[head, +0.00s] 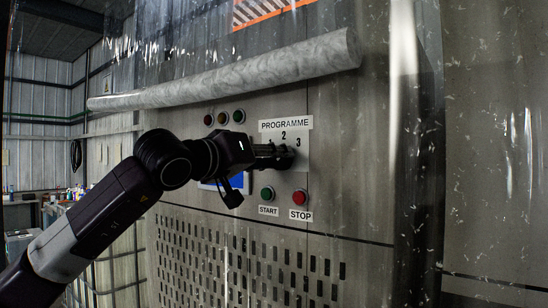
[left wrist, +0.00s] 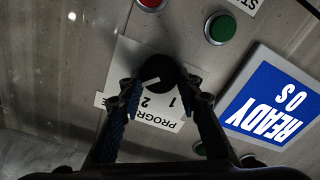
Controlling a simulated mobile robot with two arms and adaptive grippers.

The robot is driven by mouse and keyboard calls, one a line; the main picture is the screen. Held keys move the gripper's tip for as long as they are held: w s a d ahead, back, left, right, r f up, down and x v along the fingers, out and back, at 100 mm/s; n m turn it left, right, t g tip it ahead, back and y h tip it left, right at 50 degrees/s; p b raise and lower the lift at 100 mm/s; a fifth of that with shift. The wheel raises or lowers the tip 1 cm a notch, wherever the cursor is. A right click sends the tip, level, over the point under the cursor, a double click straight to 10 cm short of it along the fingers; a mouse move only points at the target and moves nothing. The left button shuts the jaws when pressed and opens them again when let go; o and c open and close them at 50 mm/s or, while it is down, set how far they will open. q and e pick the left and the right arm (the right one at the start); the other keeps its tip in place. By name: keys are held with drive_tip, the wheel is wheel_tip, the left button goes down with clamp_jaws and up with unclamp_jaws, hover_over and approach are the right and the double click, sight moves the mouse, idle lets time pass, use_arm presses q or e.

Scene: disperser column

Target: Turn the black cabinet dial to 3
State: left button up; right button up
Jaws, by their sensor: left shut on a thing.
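The black cabinet dial (head: 288,158) is on the grey panel under the PROGRAMME label (head: 285,124), partly hidden by my left gripper (head: 274,156). In the left wrist view, the dial (left wrist: 157,71) sits between the two fingers of my left gripper (left wrist: 160,88), which is shut on it. The dial's white pointer line slants toward the lower left there, on the side of the 2 and the finger. I cannot tell exactly which number it meets. The numbers 2 and 3 show in the head view; 1 and 2 show in the left wrist view. My right gripper is not in view.
Below the dial are a green START button (head: 267,193) and a red STOP button (head: 299,197). A blue READY screen (left wrist: 272,105) is beside the dial. A rolled clear curtain (head: 230,76) hangs above, and clear sheeting hangs at the right.

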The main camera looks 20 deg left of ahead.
use_arm(q)
drive_tip(key=shift+w+d+f, duration=0.1)
drive_tip(key=shift+f, duration=0.25)
drive_tip(key=o, duration=0.8)
drive_tip(key=shift+c, duration=0.2)
drive_tip(key=o, duration=0.4)
drive_tip(key=shift+r, duration=0.2)
drive_tip(key=v, duration=1.2)
